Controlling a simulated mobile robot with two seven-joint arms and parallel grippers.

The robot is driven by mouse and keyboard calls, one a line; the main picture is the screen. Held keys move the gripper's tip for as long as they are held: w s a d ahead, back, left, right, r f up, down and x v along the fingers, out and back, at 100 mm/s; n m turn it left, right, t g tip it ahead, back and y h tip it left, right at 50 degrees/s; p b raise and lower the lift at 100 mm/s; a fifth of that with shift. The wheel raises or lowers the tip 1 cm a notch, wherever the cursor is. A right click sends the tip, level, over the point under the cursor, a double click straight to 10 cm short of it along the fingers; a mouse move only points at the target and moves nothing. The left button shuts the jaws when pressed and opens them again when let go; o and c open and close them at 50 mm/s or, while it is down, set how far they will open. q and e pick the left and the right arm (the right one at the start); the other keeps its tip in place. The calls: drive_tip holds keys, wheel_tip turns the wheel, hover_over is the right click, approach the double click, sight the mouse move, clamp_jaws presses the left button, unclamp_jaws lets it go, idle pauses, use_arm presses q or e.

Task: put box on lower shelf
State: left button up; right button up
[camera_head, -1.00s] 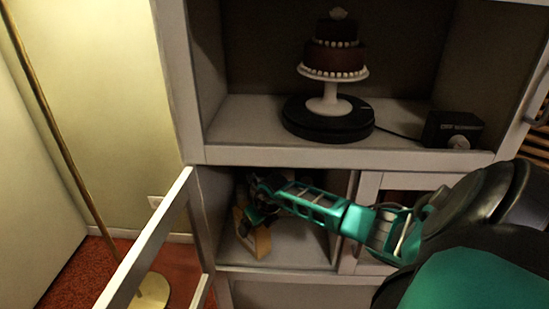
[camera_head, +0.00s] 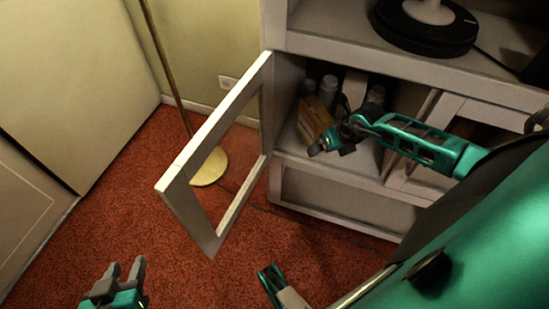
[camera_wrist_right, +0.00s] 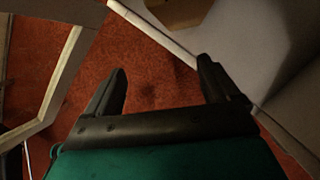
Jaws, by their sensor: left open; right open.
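The tan box (camera_head: 315,118) stands a little tilted inside the open lower shelf compartment (camera_head: 291,141), near its left side. It also shows at the top edge of the right wrist view (camera_wrist_right: 180,10). My right gripper (camera_head: 320,147) is by the shelf's front edge, just in front of the box in the head view. In the right wrist view its fingers (camera_wrist_right: 160,88) are apart with only red carpet between them, and the box lies beyond them. My left gripper (camera_head: 126,268) is open and empty over the carpet at the lower left, far from the box.
Pale bottles (camera_head: 328,88) stand behind the box. A framed cabinet door (camera_head: 178,185) hangs open left of the compartment. A brass lamp stand (camera_head: 210,168) is behind it. A black turntable (camera_head: 425,30) sits on the shelf above. Carpet at the left is free.

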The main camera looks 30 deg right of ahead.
drive_tip(key=a+r+m+t+y, duration=0.2)
drive_tip(key=a+r+m+t, duration=0.1)
drive_tip(key=a+m, duration=0.2)
drive_tip(key=a+r+m+t+y, duration=0.2)
drive_tip(key=a+r+m+t, duration=0.1)
drive_tip(key=a, duration=0.6)
drive_tip(key=a+r+m+t+y, duration=0.1)
drive_tip(key=a+r+m+t, duration=0.2)
drive_tip(key=a+r+m, duration=0.2)
drive_tip(key=shift+a+m+y, duration=0.4)
drive_tip(key=shift+a+m, duration=0.75)
drive_tip(key=shift+m, duration=0.05)
drive_tip(key=s+a+f+m+g+h, duration=0.3)
drive_tip(key=s+m, duration=0.5)
drive_tip(key=m, duration=0.8)
drive_tip(key=shift+a+f+h, duration=0.15)
drive_tip(key=shift+a+h, duration=0.1)
drive_tip(key=shift+h, duration=0.05)
